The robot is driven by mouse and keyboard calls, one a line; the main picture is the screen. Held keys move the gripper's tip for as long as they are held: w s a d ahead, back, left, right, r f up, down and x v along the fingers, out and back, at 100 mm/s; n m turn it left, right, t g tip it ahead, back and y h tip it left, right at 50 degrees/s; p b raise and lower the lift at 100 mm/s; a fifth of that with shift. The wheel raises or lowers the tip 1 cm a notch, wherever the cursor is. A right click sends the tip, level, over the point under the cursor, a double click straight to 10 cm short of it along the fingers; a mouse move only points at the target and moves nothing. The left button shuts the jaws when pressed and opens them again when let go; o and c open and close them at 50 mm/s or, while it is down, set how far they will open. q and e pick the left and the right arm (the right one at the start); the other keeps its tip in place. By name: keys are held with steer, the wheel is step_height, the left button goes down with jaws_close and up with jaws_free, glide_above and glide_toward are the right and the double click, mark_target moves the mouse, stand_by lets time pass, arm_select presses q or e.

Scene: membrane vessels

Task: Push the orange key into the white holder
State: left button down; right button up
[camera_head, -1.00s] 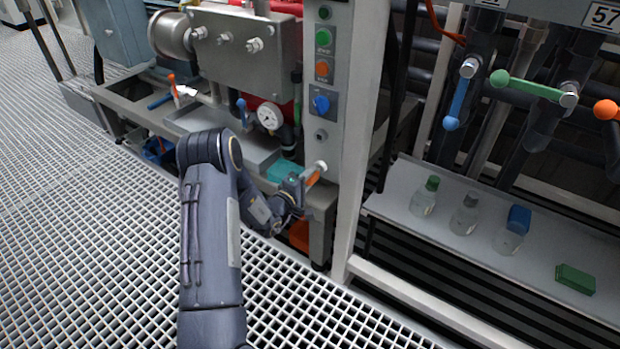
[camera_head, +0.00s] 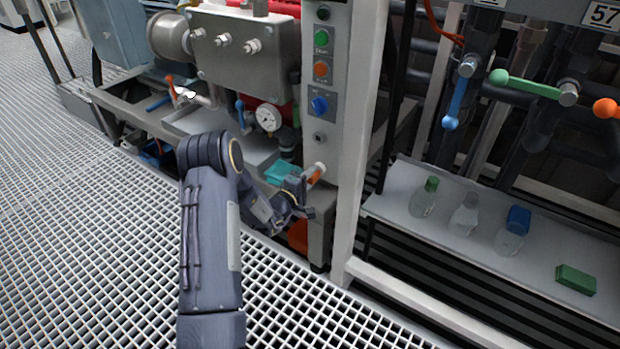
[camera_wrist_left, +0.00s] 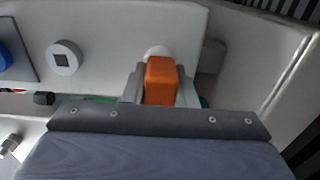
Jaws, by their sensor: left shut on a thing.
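The orange key (camera_head: 316,177) is held between the fingers of my left gripper (camera_head: 306,191), in front of the grey control post. In the left wrist view the orange key (camera_wrist_left: 161,80) sits upright between the two grey fingers (camera_wrist_left: 160,92). The white holder (camera_head: 320,167) is a round white piece on the post, right at the far end of the key. In the wrist view the white holder (camera_wrist_left: 156,51) shows just behind the key's top and is mostly hidden by it. I cannot tell how deep the key is in it. My right gripper is not in view.
Above on the post are a square-holed socket (camera_head: 319,137), a blue knob (camera_head: 319,105) and coloured buttons. A teal box (camera_head: 282,172) lies left of my gripper. A white frame upright (camera_head: 358,150) stands close on the right. A shelf holds bottles.

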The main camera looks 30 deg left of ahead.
arm_select(q)
steer(key=c, duration=1.1)
jaws_free()
steer(key=shift+s, duration=0.1)
steer(key=shift+s+a, duration=0.1)
steer(key=shift+s, duration=0.25)
steer(key=s+p, duration=0.2)
steer(key=s, duration=0.5)
steer(key=shift+a, duration=0.25)
steer(key=shift+w, duration=0.1)
